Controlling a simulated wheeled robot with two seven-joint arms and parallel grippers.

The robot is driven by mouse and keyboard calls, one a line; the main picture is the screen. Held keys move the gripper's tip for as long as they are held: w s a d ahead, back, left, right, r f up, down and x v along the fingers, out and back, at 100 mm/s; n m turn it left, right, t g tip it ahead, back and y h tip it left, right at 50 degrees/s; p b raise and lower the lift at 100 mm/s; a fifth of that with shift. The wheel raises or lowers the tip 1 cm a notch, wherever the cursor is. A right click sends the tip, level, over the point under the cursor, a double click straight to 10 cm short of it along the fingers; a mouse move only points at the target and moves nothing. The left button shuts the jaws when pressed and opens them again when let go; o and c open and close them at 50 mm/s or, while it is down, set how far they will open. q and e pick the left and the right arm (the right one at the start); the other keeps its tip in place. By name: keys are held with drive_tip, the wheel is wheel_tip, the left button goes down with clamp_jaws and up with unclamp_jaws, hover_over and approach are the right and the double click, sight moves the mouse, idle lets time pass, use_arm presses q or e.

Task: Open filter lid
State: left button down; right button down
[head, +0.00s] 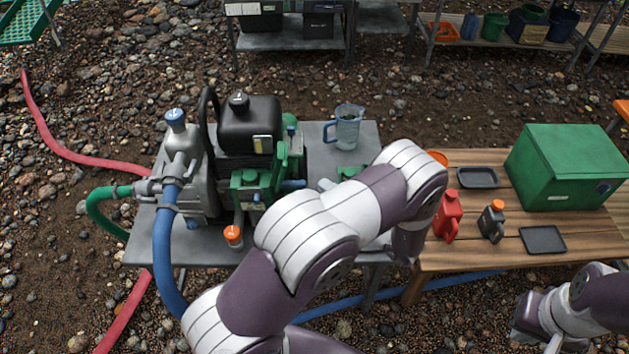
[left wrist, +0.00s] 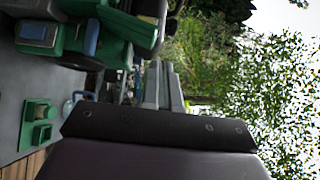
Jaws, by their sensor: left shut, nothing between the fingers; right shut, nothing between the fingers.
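The green filter housing (head: 250,189) sits on the front of the pump on the grey table. It has a small blue part on its front, and an upright green piece (head: 281,163) stands at its right. I cannot tell clearly whether its lid is open or shut. In the left wrist view the green housing (left wrist: 60,42) with its blue part (left wrist: 38,32) shows sideways at the upper left. My right gripper (head: 527,318) is low at the right, empty and away from the pump.
A blue jug (head: 347,126) stands at the back of the grey table (head: 315,148). An orange-capped bottle (head: 233,237) is near its front. A blue hose (head: 166,250) hangs in front. The wooden table (head: 470,215) holds a red jug (head: 447,215) and a green box (head: 570,168).

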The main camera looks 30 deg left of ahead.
use_arm(q)
drive_tip(key=shift+s+d, duration=0.15)
drive_tip(key=shift+d, duration=0.25)
